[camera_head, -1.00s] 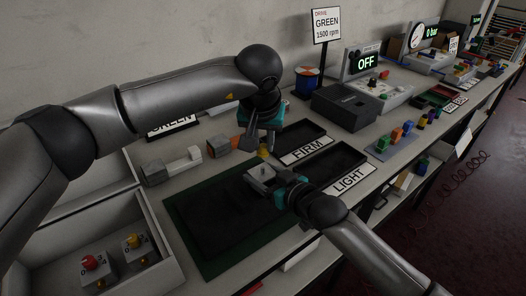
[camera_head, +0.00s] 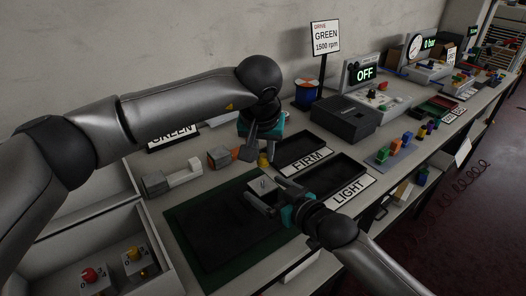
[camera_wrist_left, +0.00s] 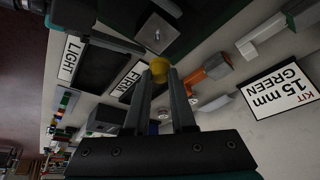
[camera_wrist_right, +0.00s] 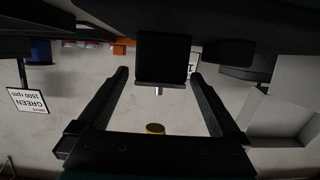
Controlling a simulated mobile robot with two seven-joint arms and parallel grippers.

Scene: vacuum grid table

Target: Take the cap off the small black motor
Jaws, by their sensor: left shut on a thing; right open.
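The small black motor (camera_head: 262,184) is a dark square body with a thin bare metal shaft on its face. It stands near the far right corner of the green-edged dark mat. It also shows in the right wrist view (camera_wrist_right: 163,58) and the left wrist view (camera_wrist_left: 155,34). My left gripper (camera_head: 262,158) is shut on the yellow cap (camera_wrist_left: 158,68), which is apart from the motor, on its far side. My right gripper (camera_head: 262,194) is open, its fingers on either side of the motor. Finger contact with the motor cannot be told.
Dark trays marked FIRM (camera_head: 307,163) and LIGHT (camera_head: 349,190) lie just right. A grey and white part (camera_head: 172,180) and an orange and grey part (camera_head: 222,157) lie behind the mat (camera_head: 207,268). A bin with red and yellow knobs (camera_head: 165,246) stands front left.

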